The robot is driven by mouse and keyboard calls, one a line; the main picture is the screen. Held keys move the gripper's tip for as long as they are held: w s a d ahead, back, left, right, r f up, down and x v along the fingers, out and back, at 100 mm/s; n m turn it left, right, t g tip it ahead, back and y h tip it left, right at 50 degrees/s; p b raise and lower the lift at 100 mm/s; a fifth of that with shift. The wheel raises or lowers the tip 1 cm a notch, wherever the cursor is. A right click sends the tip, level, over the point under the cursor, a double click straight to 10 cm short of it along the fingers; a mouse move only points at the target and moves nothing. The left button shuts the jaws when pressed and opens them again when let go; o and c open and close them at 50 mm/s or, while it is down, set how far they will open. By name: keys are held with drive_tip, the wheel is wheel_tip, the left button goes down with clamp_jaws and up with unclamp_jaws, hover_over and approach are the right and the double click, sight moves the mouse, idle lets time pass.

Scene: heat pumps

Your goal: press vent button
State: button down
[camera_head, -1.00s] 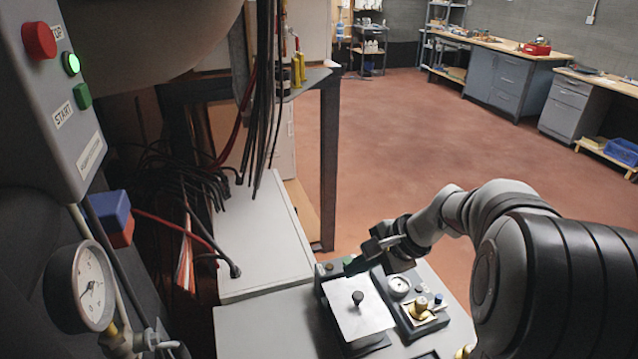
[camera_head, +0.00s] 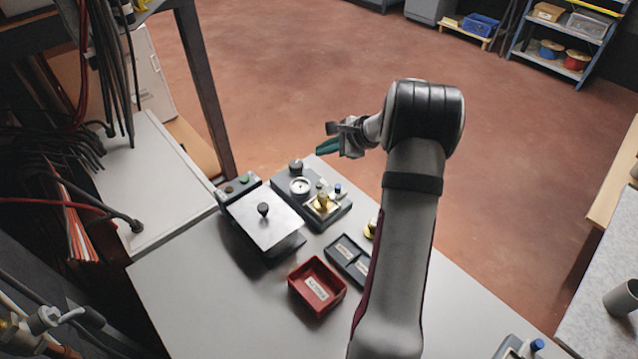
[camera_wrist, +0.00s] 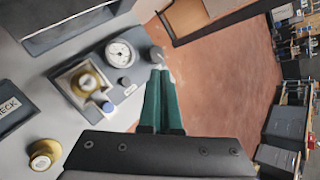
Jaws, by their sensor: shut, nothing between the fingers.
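My gripper (camera_head: 328,149) has slim green fingers, pressed together and empty; in the wrist view its fingertips (camera_wrist: 161,74) point up the picture. They appear close to a dark round knob or button (camera_wrist: 156,53) at the corner of the grey gauge unit (camera_wrist: 85,85); contact cannot be told. In the head view that dark knob (camera_head: 295,166) stands at the unit's far corner, below and left of the fingers. A small round button (camera_wrist: 124,82) with a white label sits beside the gauge (camera_wrist: 120,53). No label here readably says vent.
The unit also carries a brass fitting (camera_head: 322,200) and a blue-capped part (camera_head: 337,188). Beside it is a lidded box (camera_head: 265,220) with a green button (camera_head: 244,180) and a brown button (camera_head: 229,189). A red tray (camera_head: 317,287) and a dark tray (camera_head: 342,249) stand nearer.

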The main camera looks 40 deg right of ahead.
hover_over(323, 187)
drive_tip(key=shift+s+f, duration=0.1)
drive_tip(key=shift+f, duration=4.3)
drive_tip(key=shift+f, duration=0.4)
drive_tip(key=shift+f, duration=0.35)
drive_tip(key=shift+r, duration=0.8)
drive_tip(key=shift+r, duration=2.5)
drive_tip(key=shift+a, duration=0.1)
